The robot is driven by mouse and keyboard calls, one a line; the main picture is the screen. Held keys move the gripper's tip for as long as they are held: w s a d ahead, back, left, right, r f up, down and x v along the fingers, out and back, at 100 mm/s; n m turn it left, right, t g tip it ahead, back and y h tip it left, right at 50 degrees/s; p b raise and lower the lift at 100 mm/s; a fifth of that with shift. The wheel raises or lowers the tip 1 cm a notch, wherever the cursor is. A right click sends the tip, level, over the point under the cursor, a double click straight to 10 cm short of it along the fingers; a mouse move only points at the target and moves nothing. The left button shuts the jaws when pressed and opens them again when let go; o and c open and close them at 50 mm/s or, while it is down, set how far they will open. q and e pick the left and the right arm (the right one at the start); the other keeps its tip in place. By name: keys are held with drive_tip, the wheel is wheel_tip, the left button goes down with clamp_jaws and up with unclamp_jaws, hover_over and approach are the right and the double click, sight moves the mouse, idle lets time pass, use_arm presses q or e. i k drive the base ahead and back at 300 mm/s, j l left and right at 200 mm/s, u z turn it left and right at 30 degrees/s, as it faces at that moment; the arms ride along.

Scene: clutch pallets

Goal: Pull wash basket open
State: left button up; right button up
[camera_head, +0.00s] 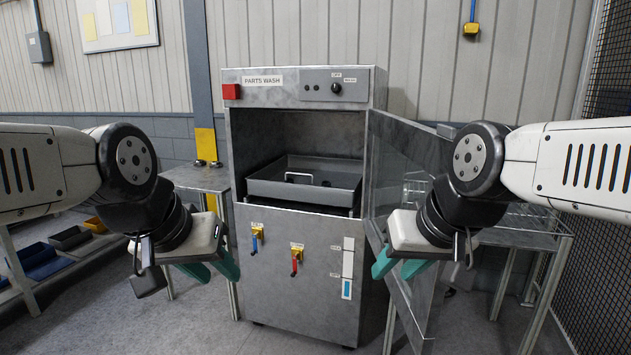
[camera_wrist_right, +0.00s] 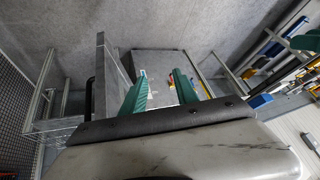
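The wash basket (camera_head: 262,187) is a shallow grey tray inside the open chamber of the parts washer (camera_head: 300,265). My left gripper (camera_head: 214,270) is open and empty, in front of the washer's left side and below the basket's level. My right gripper (camera_head: 394,268) is open and empty, near the washer's right front. Its two teal fingers stand apart in the right wrist view (camera_wrist_right: 160,92).
The washer's clear door (camera_head: 398,165) stands swung open on the right, close to my right gripper. Red and blue valve handles are on the washer's front. A metal table (camera_head: 200,178) stands left and a wire-rack table (camera_head: 522,238) right. Bins (camera_head: 70,238) sit at far left.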

sight(345, 175)
drive_tip(key=i+j, duration=0.15)
drive_tip(key=i, duration=0.2)
drive_tip(key=i+j+z, duration=0.15)
drive_tip(key=i, duration=0.25)
drive_tip(key=i+u, duration=0.5)
drive_tip(key=u, duration=0.15)
